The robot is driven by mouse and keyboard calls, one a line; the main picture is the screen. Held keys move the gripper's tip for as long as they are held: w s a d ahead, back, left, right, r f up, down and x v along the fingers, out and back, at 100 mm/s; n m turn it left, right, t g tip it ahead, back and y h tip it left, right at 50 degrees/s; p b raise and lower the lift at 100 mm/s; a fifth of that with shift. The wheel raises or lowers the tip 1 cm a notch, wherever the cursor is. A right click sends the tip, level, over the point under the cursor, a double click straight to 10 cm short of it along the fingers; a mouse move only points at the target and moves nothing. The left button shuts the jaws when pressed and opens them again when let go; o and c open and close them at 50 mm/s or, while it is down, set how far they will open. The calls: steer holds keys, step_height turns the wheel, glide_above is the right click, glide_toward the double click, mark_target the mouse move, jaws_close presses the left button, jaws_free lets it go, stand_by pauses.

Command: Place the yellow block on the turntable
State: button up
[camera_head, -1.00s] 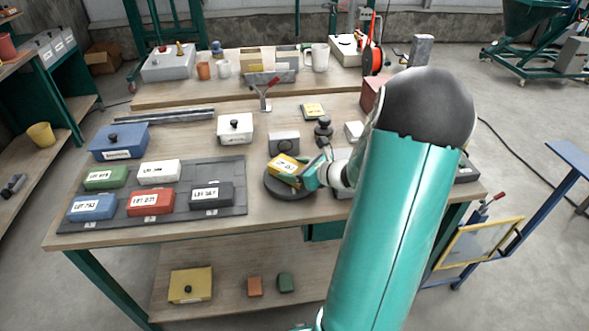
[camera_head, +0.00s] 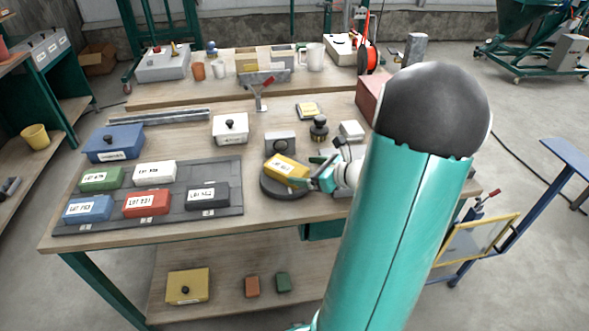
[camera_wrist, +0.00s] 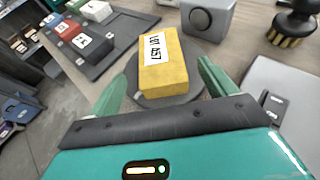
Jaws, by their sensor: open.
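The yellow block (camera_head: 285,167), with a white lot label, rests on the round dark turntable (camera_head: 270,188) near the middle of the bench. In the wrist view the yellow block (camera_wrist: 165,68) lies flat on the turntable (camera_wrist: 200,88), whose rim shows around it. My gripper (camera_head: 313,178) is just right of the block in the head view. In the wrist view my gripper (camera_wrist: 165,85) is open, with one green finger on each side of the block's near end and gaps between. My arm hides part of the bench's right side.
A dark grey tray (camera_head: 110,222) left of the turntable holds several labelled blocks, coloured green, white, blue, red and black.

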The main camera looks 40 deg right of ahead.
steer(key=a+v, duration=0.1)
steer(key=v, duration=0.5)
steer(key=w+a+r+n+g+y, duration=0.15)
steer(key=a+n+g, duration=0.25)
steer(key=a+n, duration=0.55)
steer(key=w+a+r+n+g+y, duration=0.1)
steer(key=a+r+n+g+y, duration=0.2)
steer(key=a+n, duration=0.65)
steer(key=s+a+r+n+h, duration=0.3)
steer(key=a+n, duration=0.4)
steer(key=s+a+r+n+h, duration=0.4)
steer(key=a+n, duration=0.3)
steer(key=shift+s+n+g, duration=0.25)
steer(key=shift+n+g, duration=0.15)
steer(key=shift+r, duration=0.15)
